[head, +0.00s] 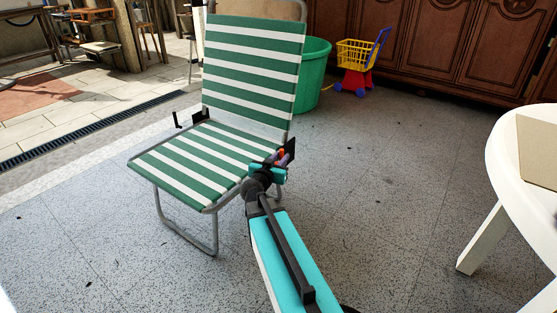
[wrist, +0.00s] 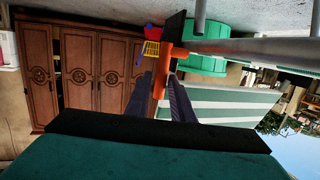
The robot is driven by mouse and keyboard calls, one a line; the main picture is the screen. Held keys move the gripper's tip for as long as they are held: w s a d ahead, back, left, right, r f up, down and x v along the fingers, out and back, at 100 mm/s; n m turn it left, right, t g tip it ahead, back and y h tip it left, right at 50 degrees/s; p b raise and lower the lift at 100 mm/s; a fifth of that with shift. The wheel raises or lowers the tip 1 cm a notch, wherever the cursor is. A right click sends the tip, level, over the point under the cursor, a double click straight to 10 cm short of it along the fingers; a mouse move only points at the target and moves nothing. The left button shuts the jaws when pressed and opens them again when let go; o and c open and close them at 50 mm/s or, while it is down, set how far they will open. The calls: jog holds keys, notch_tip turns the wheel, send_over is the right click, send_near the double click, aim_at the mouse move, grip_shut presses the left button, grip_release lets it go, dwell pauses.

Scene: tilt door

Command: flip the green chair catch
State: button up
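The chair (head: 254,65) has green and white stripes and a grey metal frame. It stands unfolded in the middle of the head view. An orange catch (wrist: 160,75) with a black plate (wrist: 173,40) sits by a grey tube in the wrist view. A bit of orange also shows at the chair's right side in the head view (head: 281,154). My gripper (wrist: 161,80) has its two dark fingers on either side of the orange catch, very close to it. I cannot tell whether they press on it. In the head view my gripper partly hides the catch.
A green tub (head: 314,75) stands behind the chair, with a yellow and red toy cart (head: 356,58) beside it. Wooden cabinets (head: 430,45) line the back. A white table (head: 525,150) is at the right. The speckled floor between chair and table is clear.

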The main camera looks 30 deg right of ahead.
jog(key=shift+s+a, duration=0.1)
jog(key=p+v, duration=0.1)
jog(key=v, duration=0.1)
jog(key=p+v, duration=0.2)
jog(key=v, duration=0.1)
jog(key=shift+s+a+r, duration=0.15)
jog(key=shift+a+r, duration=0.1)
jog(key=shift+r, duration=0.05)
jog(key=shift+s+a+p, duration=0.1)
jog(key=shift+a+p, duration=0.1)
jog(key=shift+p, duration=0.9)
jog(key=p+v, duration=0.1)
jog(key=p, duration=0.5)
jog(key=shift+s+a+r+p, duration=0.1)
jog(key=shift+s+a+p, duration=0.2)
jog(key=shift+p+v, duration=2.75)
jog(key=shift+p, duration=0.85)
jog(key=shift+s, duration=0.1)
